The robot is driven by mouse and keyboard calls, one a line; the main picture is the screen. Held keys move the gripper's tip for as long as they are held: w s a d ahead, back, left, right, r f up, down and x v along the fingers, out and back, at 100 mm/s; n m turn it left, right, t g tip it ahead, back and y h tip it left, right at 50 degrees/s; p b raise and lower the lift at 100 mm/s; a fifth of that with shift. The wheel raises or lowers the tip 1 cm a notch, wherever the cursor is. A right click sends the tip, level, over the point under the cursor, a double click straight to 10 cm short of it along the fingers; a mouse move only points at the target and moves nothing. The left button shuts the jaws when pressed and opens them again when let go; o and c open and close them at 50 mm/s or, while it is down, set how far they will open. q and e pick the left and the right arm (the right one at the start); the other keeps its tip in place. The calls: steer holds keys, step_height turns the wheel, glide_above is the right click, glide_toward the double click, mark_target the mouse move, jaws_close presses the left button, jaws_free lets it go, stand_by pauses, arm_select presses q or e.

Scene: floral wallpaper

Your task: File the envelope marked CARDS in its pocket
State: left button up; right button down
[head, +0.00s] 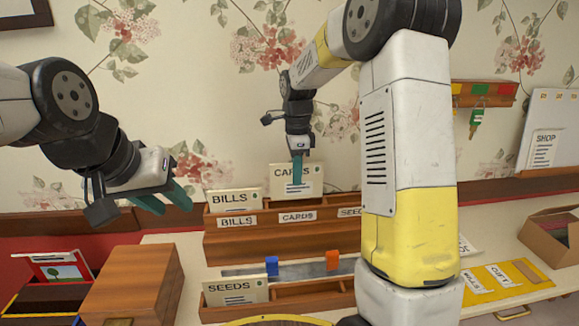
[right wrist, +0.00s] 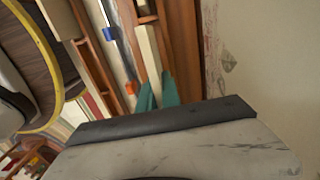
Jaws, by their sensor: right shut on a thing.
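The cream CARDS envelope (head: 313,184) is upright at the upper tier of the wooden rack (head: 230,246), directly over the pocket label CARDS (head: 297,216). Whether its lower edge is inside the pocket I cannot tell. My right gripper (head: 297,178) is shut on the envelope from above, its teal fingers partly covering the lettering. In the right wrist view the envelope (right wrist: 150,55) shows edge-on between the fingers (right wrist: 157,92). My left gripper (head: 164,198) is open and empty, left of the rack.
The BILLS envelope (head: 232,199) stands in the left upper pocket and the SEEDS envelope (head: 235,290) in the lower tier. A wooden box (head: 137,280) is at left, a cardboard box (head: 553,238) at right. My right arm hides part of the rack's right side.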

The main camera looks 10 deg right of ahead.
mark_target(296, 190)
steer(key=shift+f, duration=0.3)
steer(key=shift+f, duration=2.5)
steer(key=c, duration=1.5)
jaws_free()
step_height(296, 190, up, 7)
steer(key=shift+r, duration=0.4)
